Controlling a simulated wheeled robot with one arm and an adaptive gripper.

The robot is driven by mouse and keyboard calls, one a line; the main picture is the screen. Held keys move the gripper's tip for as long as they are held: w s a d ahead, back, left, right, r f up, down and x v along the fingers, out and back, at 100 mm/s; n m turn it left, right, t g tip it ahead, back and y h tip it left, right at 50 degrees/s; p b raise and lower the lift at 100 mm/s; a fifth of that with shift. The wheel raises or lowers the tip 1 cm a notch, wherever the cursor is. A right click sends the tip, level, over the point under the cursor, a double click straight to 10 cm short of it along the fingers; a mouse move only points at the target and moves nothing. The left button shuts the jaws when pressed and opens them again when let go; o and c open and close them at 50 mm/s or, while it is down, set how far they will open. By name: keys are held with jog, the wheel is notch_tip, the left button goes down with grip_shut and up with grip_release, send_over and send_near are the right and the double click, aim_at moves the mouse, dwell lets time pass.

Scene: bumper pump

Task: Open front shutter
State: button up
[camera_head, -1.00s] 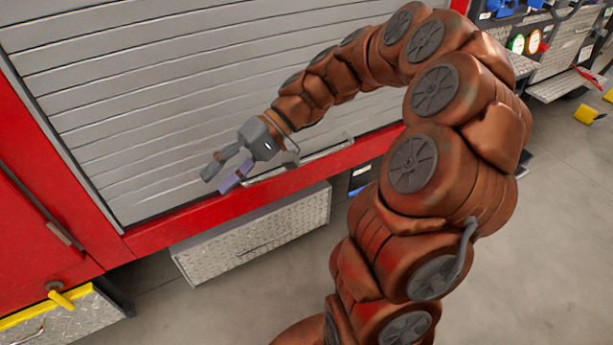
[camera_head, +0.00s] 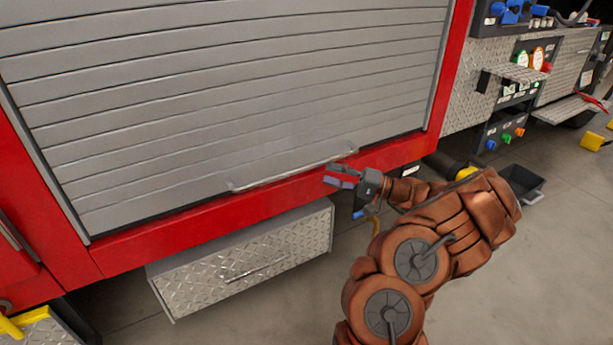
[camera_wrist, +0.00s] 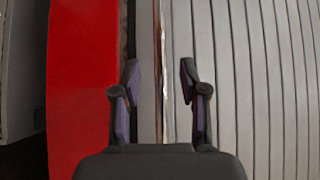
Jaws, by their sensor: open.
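The front shutter (camera_head: 230,95) is a grey slatted roller door in a red frame, and it is down. Its handle (camera_head: 290,170) is a long metal bar along the bottom slats. My gripper (camera_head: 328,176) is at the lower right of the bar, near its right end and in front of the red sill. In the wrist view my gripper (camera_wrist: 158,85) is open, with its two fingers apart. A thin bright metal strip, apparently the handle (camera_wrist: 160,60), runs between the fingers, with shutter slats (camera_wrist: 240,50) to the right. I cannot tell whether the fingers touch the bar.
The red sill (camera_head: 200,222) runs below the shutter. A diamond-plate drawer (camera_head: 245,262) sticks out under it. To the right are a pump panel with colored knobs (camera_head: 505,137) and a dark open bin (camera_head: 523,182). The grey floor is clear at front right.

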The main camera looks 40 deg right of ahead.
aim_at(306, 165)
jog(key=shift+b+x, duration=0.95)
jog(key=shift+x, duration=2.9)
jog(key=shift+c, duration=0.3)
grip_shut()
